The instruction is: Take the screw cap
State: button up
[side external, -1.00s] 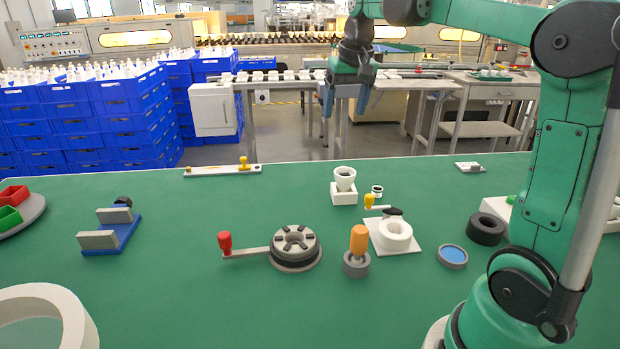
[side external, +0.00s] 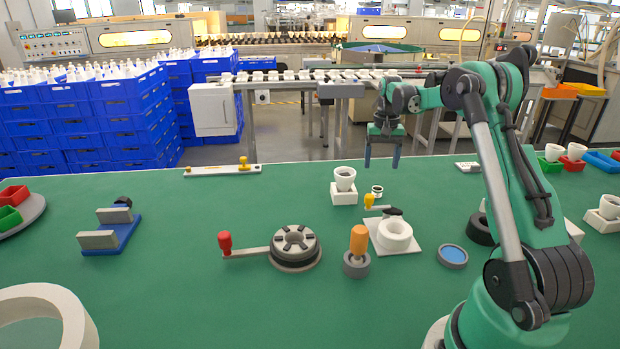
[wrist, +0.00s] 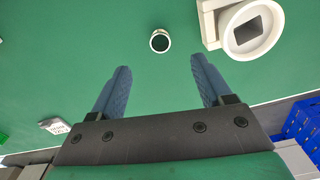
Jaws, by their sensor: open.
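The screw cap (side external: 377,190) is a small white ring with a dark middle. It lies on the green table next to the white square-based cup. In the wrist view the screw cap (wrist: 160,41) sits just beyond the gap between my fingers, roughly centred. My gripper (side external: 382,165) is open and empty, with its blue fingers pointing down above the table near the cap. The two fingers of my gripper (wrist: 160,66) stand wide apart in the wrist view and touch nothing.
The white cup on its square base (side external: 344,187) stands just left of the cap. A small white block (side external: 470,167) lies to the right. The table behind the cap is clear.

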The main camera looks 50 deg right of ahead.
aim_at(377, 192)
notch_tip(377, 192, down, 8)
jog(key=shift+r, duration=0.2)
grip_shut()
dwell(0.4)
